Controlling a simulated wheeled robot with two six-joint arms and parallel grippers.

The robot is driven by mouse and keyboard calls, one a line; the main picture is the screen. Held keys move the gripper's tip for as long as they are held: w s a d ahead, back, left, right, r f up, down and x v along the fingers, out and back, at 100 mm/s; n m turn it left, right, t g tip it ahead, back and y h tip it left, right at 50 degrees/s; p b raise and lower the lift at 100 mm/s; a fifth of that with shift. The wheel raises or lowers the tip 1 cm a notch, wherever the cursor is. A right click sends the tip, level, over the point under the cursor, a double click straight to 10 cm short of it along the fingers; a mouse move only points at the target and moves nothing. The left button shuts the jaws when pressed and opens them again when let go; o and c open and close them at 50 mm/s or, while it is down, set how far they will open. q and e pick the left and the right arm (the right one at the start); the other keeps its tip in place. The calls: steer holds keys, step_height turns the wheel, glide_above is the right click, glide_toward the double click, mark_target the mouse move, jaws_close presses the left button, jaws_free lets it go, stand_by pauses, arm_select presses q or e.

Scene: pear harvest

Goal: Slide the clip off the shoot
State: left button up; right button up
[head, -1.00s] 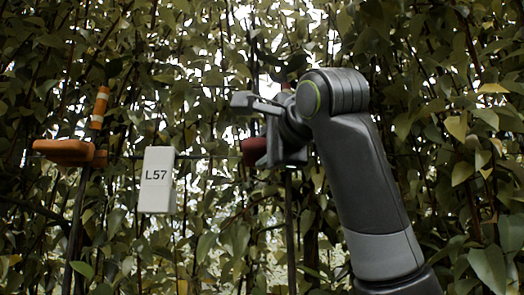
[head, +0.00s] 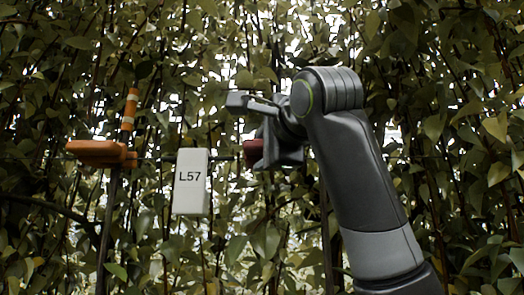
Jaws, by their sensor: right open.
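My right gripper (head: 248,128) is open in the middle of the head view, one grey finger above and one below. A dark red piece (head: 252,149) shows at the lower finger, partly hidden by it. I cannot tell whether it is a clip or what bears it. An orange clip-like piece (head: 97,149) sits at the left, at the top of a thin dark stem, well apart from my gripper. I cannot tell which shoot the clip is on. My left gripper does not show.
A white tag marked L57 (head: 190,198) hangs between the orange piece and my gripper, near a thin horizontal wire. An orange-and-white banded post (head: 129,110) stands above the orange piece. Dense leaves and thin stems fill the background.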

steer(key=b+v, duration=0.8)
steer(key=v, duration=0.9)
steer(key=shift+s, duration=0.15)
steer(key=shift+a, duration=0.1)
